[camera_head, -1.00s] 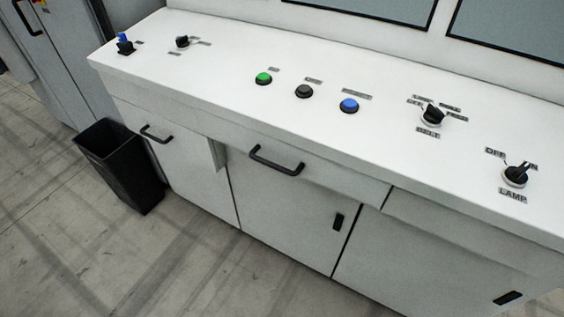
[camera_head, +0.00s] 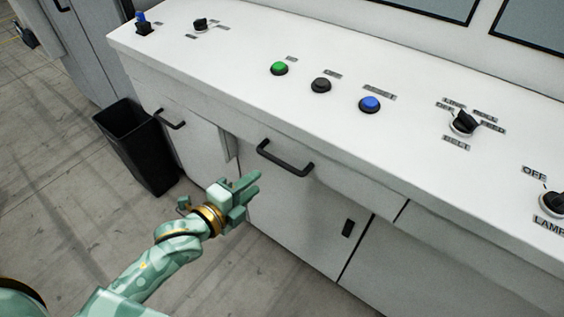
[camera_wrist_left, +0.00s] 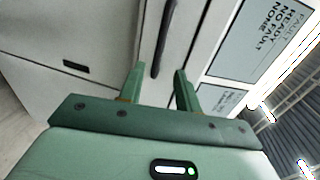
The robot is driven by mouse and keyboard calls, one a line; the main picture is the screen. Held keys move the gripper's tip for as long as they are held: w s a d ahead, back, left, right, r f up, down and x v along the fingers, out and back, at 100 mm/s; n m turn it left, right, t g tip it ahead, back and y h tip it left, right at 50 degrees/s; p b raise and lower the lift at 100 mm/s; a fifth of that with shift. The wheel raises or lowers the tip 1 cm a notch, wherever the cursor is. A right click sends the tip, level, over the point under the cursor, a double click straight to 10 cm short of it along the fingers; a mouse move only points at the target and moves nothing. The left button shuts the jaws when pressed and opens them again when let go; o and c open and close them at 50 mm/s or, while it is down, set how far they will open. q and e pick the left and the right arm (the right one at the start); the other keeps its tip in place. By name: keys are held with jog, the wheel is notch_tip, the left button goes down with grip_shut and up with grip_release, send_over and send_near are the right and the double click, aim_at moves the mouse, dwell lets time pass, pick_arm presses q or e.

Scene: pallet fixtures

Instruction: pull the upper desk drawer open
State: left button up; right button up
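The upper desk drawer (camera_head: 345,186) is a pale front panel just under the white desktop, with a black bar handle (camera_head: 285,160). It looks closed. My left gripper (camera_head: 251,184) is in front of the desk, below and left of the handle in the head view, with a gap between them. In the left wrist view its two green fingers (camera_wrist_left: 160,72) are spread with nothing held. There the black handle (camera_wrist_left: 165,38) shows ahead, in line with the gap between the fingers. My right gripper is out of view.
A second black handle (camera_head: 170,119) is on the panel to the left. A black bin (camera_head: 138,148) stands on the floor beside the desk. The desktop carries green (camera_head: 279,68), black and blue (camera_head: 370,104) buttons and several knobs. A cabinet door with a black latch (camera_head: 348,228) lies below.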

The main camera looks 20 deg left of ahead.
aim_at(278, 164)
pick_arm(q)
jog(key=b+x, duration=0.2)
jog(key=x, duration=0.9)
jog(key=shift+w+d+f, duration=0.1)
jog(key=shift+w, duration=0.2)
grip_shut()
